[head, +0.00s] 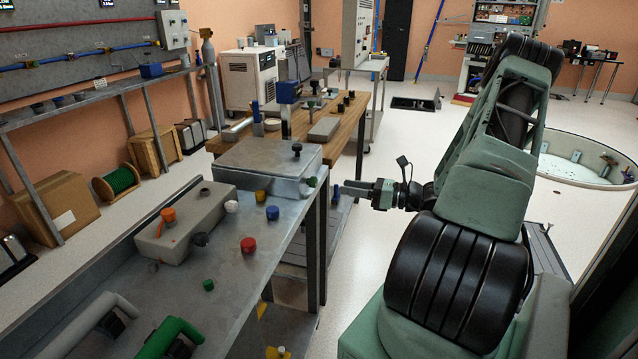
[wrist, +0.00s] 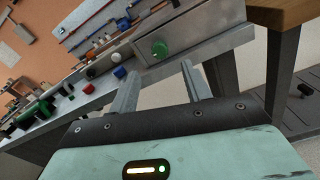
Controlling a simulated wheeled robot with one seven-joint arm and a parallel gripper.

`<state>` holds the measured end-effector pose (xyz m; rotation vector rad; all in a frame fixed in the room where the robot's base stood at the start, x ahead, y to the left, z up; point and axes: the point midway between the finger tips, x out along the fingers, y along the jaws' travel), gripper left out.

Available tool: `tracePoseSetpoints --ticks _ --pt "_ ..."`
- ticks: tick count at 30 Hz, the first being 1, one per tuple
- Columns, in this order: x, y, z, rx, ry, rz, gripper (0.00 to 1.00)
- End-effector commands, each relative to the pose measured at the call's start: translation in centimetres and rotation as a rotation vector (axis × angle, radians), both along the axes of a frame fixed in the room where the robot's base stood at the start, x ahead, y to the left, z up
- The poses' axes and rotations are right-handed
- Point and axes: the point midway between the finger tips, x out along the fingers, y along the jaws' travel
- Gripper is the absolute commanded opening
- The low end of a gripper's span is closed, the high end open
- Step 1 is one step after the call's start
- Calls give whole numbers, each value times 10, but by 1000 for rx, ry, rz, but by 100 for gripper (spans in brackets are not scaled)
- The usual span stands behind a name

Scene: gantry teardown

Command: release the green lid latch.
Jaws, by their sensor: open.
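The green lid latch (head: 311,182) is a small round knob on the side of a grey metal box (head: 255,160) with a flat lid, on the bench. In the wrist view the latch (wrist: 160,48) shows face-on, on the box's flat side, beyond the fingertips. My gripper (head: 342,189) is open and empty, just right of the latch in the head view, with a gap between them. In the wrist view its two fingers (wrist: 158,82) point toward the box, and the latch lies between their lines. Nothing covers the latch there.
A steel bench (head: 225,265) holds the box, a grey block (head: 185,225) and several coloured knobs and caps. A green cap (head: 208,285) and a green pipe handle (head: 170,337) also lie there. A wooden table (head: 345,130) stands behind the box. Open floor lies right of the bench.

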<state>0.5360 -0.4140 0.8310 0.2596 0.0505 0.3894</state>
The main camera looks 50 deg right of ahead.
Motion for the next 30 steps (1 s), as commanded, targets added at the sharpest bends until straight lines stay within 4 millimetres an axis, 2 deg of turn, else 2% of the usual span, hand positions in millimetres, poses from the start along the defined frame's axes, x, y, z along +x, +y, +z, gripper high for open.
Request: tracePoseSetpoints --ticks 6,12,18,26,27,30 --pt "43 19 0 0 -1 5 48" --pt "71 30 0 -1 -1 3 48" --pt "82 35 0 -1 0 1 48" --pt "84 35 0 -1 1 0 48" --pt "84 35 0 -1 1 0 45" --pt "83 35 0 -1 1 0 18"
